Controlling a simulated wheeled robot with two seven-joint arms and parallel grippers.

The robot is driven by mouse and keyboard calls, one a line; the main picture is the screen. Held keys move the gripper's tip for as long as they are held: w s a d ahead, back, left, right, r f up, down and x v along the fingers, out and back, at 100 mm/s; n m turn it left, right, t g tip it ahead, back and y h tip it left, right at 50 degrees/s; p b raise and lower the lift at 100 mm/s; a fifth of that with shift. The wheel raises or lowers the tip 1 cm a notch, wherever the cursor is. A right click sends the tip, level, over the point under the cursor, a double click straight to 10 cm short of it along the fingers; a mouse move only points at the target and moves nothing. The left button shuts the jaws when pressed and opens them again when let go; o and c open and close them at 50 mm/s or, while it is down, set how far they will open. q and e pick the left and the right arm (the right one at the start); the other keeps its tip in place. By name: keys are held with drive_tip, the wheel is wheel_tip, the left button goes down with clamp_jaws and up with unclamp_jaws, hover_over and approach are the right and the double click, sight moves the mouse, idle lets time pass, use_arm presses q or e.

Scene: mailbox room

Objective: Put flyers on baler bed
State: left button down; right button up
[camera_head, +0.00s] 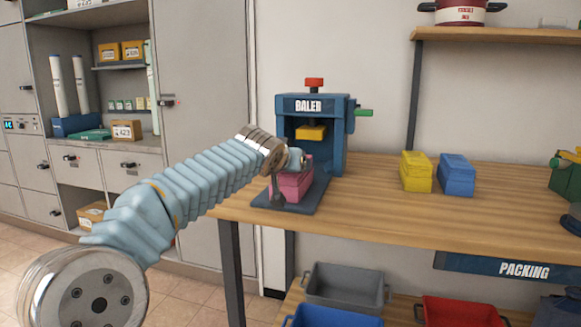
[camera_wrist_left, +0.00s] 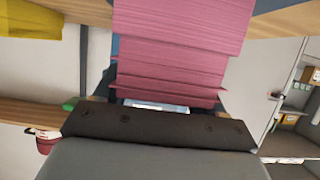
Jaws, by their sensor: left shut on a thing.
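The pink flyers (camera_head: 293,186) form a stack at the baler bed (camera_head: 315,203), a dark blue plate at the front of the blue baler (camera_head: 337,130). My left gripper (camera_head: 279,192) is shut on the pink stack, seen low over or on the bed; I cannot tell whether the stack touches it. In the left wrist view the pink flyers (camera_wrist_left: 180,55) fill the upper middle, in front of the gripper's dark body. A yellow stack (camera_head: 416,172) and a blue stack (camera_head: 457,175) stand on the table to the right. My right gripper is not in view.
The baler's yellow press block (camera_head: 311,132) is raised above the bed. The wooden table (camera_head: 380,215) is clear between baler and yellow stack. Grey (camera_head: 345,288) and red (camera_head: 460,312) bins sit below. A shelf (camera_head: 500,35) hangs at the upper right.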

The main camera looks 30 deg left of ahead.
use_arm(q)
drive_tip(key=shift+c, duration=0.5)
unclamp_jaws()
drive_tip(key=b+v, duration=0.1)
drive_tip(key=v, duration=1.1)
